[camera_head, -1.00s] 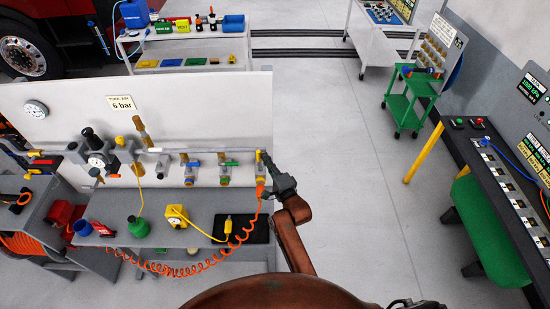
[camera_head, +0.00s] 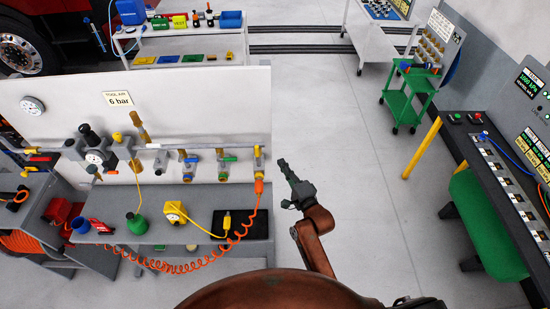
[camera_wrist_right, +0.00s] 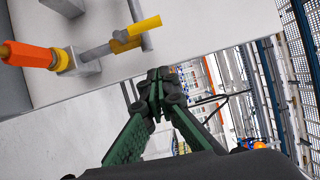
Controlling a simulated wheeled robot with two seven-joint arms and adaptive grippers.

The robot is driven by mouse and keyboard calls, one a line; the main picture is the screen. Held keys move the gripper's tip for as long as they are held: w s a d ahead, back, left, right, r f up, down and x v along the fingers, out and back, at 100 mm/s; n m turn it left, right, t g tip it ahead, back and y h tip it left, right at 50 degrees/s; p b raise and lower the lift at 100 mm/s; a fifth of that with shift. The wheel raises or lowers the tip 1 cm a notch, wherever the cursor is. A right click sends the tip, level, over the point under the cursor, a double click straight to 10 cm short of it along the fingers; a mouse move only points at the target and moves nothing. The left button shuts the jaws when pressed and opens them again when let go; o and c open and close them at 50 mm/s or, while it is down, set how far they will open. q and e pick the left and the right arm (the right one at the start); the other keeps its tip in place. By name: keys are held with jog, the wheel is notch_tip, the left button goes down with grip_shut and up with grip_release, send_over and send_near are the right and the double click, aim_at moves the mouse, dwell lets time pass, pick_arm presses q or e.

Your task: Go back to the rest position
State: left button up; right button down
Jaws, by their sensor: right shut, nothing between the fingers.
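My right gripper (camera_head: 283,166) is shut and empty, in free space to the right of the air panel (camera_head: 190,95). In the right wrist view its fingertips (camera_wrist_right: 158,88) are together, with nothing between them. The last valve outlet (camera_head: 258,165) on the pipe is left of the gripper and apart from it. The orange coupling (camera_head: 259,187) of the coiled hose (camera_head: 215,262) sits at that outlet. The orange coupling (camera_wrist_right: 28,54) and yellow valve handle (camera_wrist_right: 136,32) show at upper left in the right wrist view. My left gripper is not in view.
The grey bench (camera_head: 200,197) carries a yellow device (camera_head: 174,212), a green bottle (camera_head: 137,223) and a black mat (camera_head: 242,226). Open floor (camera_head: 340,150) lies right of the panel. A green cart (camera_head: 403,100) and a control console (camera_head: 500,170) stand at the right.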

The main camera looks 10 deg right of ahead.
jog(key=s+d+f+n+g+h+b, duration=0.1)
jog(key=s+d+f+n+g+b, duration=0.35)
jog(key=f, duration=1.25)
jog(key=s+f+n+g+h+b, duration=0.1)
jog(key=s+f, duration=0.6)
jog(key=f, duration=1)
jog(key=s+d+f+n+g+h+b, duration=0.1)
jog(key=s+d+f+n+g+b, duration=0.3)
jog(key=f, duration=1.3)
jog(key=s+d+f+n+g+b, duration=0.1)
jog(key=s+f+n+b, duration=0.1)
jog(key=s+f, duration=1.15)
jog(key=s+d+f+n+g+b, duration=0.1)
jog(key=s+f, duration=0.4)
jog(key=s, duration=0.5)
jog(key=s+d+f+n+g+h+b, duration=0.1)
jog(key=s+d+f+n+g+b, duration=0.1)
jog(key=s+f, duration=0.4)
jog(key=s+d+f+n+g+b, duration=0.1)
jog(key=s+f, duration=0.4)
jog(key=s, duration=0.9)
jog(key=d+n+g, duration=0.1)
jog(key=d+g, duration=0.1)
jog(key=shift+d+f+n+h, duration=0.3)
jog(key=shift+d+f+n, duration=0.05)
jog(key=shift+f, duration=0.05)
